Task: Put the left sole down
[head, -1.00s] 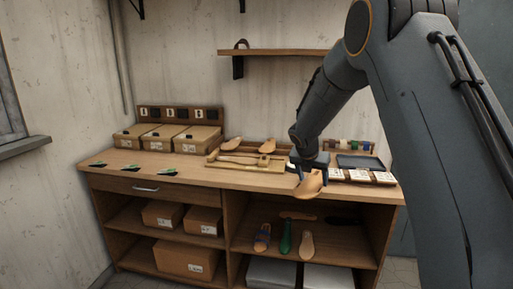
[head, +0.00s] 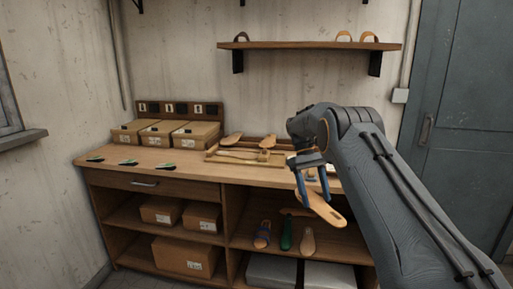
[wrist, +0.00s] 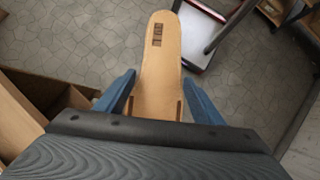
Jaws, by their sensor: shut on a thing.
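My gripper (head: 309,187) is shut on a tan sole (head: 325,209), out in front of the workbench's right part. The sole hangs tilted below the blue fingers in the head view. In the wrist view, the sole (wrist: 160,62) lies between the fingers of my gripper (wrist: 160,100). It has a small dark printed mark near its far end, too small to read. Its near end is hidden by my gripper. Bare grey floor (wrist: 95,35) shows beneath it.
The workbench (head: 150,166) holds a tray (head: 222,160) with two more soles and a wooden mallet. Lidded boxes (head: 195,134) stand at the back left. A red-edged, metal-framed thing (wrist: 197,48) stands beside the sole in the wrist view.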

